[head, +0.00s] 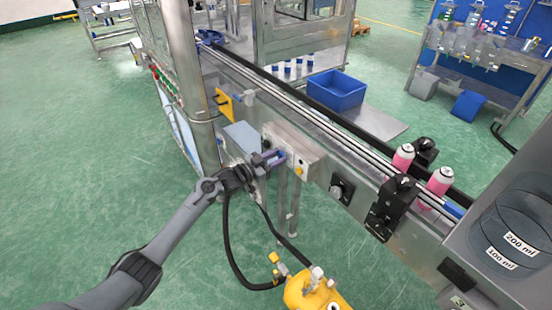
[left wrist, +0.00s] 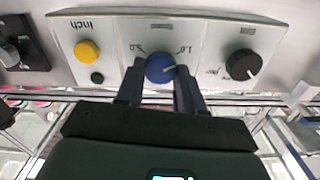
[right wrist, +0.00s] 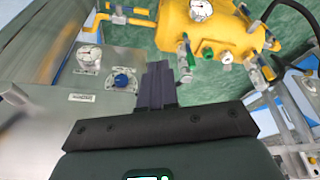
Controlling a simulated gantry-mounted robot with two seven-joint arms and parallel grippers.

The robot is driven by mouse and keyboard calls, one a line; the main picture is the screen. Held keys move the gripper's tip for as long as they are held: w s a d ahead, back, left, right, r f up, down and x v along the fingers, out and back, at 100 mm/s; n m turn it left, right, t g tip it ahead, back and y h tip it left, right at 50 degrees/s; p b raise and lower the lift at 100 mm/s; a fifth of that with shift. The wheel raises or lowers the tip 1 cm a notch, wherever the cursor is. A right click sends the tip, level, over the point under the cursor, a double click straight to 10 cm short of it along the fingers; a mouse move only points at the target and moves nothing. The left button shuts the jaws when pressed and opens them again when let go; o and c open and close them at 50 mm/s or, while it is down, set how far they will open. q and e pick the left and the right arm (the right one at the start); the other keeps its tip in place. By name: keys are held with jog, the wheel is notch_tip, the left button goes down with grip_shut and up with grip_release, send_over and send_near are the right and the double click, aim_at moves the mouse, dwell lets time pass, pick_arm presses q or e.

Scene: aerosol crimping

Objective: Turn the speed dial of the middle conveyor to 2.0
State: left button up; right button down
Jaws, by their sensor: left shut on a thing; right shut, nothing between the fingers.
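My left gripper (head: 279,158) is at the control box (head: 310,158) on the side of the conveyor. In the left wrist view its fingers (left wrist: 160,88) stand on both sides of a blue dial (left wrist: 160,68) and are shut on it. The dial's white pointer line points to the right, just below a mark that looks like 1.0. A mark that looks like 2.0 is on the dial's other side, and the labels are upside down. In the head view the dial is hidden by the gripper. My right gripper (right wrist: 158,88) is shut and empty in the right wrist view.
The panel also has a yellow button (left wrist: 87,52), a small dark button (left wrist: 97,78) and a black knob (left wrist: 243,64). Pink cans (head: 440,180) stand on the conveyor. A yellow tank (head: 316,290) stands below; a blue knob (right wrist: 122,80) is near my right gripper.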

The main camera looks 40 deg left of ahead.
pick_arm(q)
jog(key=shift+m, duration=1.3)
jog(key=m, duration=0.3)
jog(key=shift+m, duration=0.3)
jog(key=m, duration=0.5)
jog(key=shift+d+f+m, duration=0.1)
jog(key=shift+m, duration=0.2)
jog(key=o, duration=1)
jog(key=shift+o, duration=0.2)
jog(key=shift+s, duration=0.1)
